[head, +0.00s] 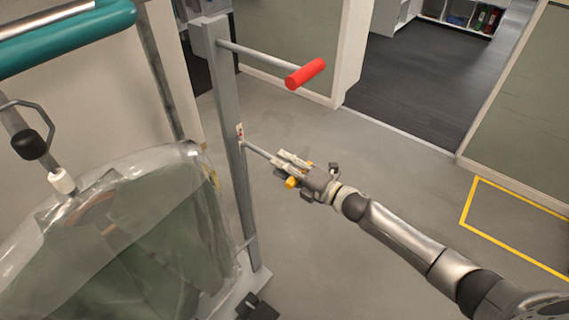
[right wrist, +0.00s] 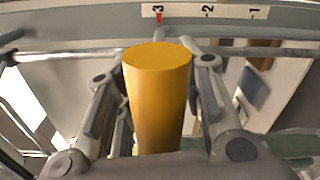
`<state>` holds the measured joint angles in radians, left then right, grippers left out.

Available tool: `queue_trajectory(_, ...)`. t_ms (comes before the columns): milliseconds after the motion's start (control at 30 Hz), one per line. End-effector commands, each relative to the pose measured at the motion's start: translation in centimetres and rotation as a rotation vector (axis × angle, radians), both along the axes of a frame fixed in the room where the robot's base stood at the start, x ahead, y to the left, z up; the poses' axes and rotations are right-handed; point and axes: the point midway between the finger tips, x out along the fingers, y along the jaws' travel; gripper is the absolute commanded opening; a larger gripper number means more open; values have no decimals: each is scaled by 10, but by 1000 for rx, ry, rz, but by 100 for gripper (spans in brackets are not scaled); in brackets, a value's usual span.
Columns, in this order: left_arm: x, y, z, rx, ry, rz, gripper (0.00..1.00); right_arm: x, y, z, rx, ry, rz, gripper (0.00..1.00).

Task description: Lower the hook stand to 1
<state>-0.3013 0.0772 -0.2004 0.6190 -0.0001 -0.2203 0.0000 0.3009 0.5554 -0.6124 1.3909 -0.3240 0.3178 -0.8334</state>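The hook stand is a grey upright post (head: 236,165) with a red crosswise handle (head: 305,74) on its upper rod. A lower rod carries a yellow handle (head: 291,183), large in the right wrist view (right wrist: 158,105). My right gripper (head: 285,162) has its fingers on both sides of the yellow handle and appears shut on it; finger contact is partly hidden. A white scale (right wrist: 205,12) marked 3, 2, 1 shows behind, with the red marker (right wrist: 158,17) at 3. My left gripper is not in view.
A clear-covered dark green garment (head: 130,240) hangs left of the post, below a teal rail (head: 70,38). A black pedal-like part (head: 257,308) sits by the stand's base. Grey floor right of the post is open, with yellow floor lines (head: 510,236) at the far right.

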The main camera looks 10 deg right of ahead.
Motion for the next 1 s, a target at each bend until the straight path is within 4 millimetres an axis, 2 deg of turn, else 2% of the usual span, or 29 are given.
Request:
queue_trajectory(200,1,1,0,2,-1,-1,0,0,0,0,0,0,0,34)
queue_trajectory(467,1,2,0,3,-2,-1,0,0,0,0,0,0,0,1)
queue_trajectory(833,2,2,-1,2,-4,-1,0,0,0,-2,-3,-1,0,0)
queue_trajectory(1000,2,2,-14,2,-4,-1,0,0,0,-15,-5,-2,0,0)
